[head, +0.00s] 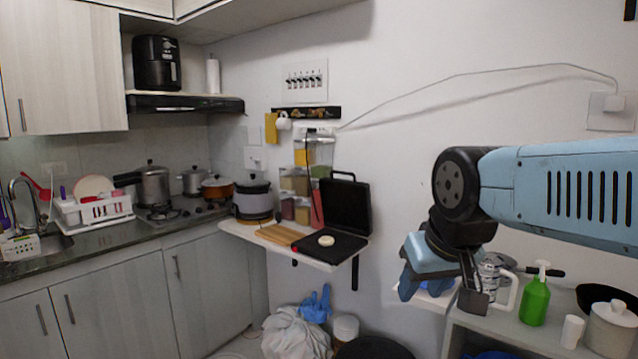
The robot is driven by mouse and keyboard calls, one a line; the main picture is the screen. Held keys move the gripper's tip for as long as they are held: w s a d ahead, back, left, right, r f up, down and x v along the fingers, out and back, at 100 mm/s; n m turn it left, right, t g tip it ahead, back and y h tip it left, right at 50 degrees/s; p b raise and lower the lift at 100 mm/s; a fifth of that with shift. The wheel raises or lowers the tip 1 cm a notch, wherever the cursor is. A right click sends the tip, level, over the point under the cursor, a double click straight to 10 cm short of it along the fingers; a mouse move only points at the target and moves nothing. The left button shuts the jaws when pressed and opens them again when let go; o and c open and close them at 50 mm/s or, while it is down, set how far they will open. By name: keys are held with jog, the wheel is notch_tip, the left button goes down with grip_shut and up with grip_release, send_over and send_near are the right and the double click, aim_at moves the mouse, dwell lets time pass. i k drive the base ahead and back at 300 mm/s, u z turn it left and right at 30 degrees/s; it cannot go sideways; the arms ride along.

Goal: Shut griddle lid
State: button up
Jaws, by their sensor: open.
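The black griddle (329,246) stands on a small white wall shelf, with a round pale item (326,240) on its cooking plate. Its black lid (346,205) is raised, standing upright at the back near the wall, with a handle loop at its top edge. My gripper (438,297) hangs at the right, pointing down, apart from the griddle and to the right of the shelf. It is open, and I see nothing held in it.
A wooden board (280,234) and a rice cooker (252,200) share the shelf (300,257), left of the griddle. Spice dispensers (302,185) stand behind. At right, a counter holds a green spray bottle (535,300) and pots. Open space lies between gripper and griddle.

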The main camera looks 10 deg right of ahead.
aim_at(346, 205)
jog(key=z, duration=0.1)
jog(key=i, duration=1.05)
jog(key=z, duration=2.6)
jog(key=k, duration=1)
jog(key=u, duration=0.3)
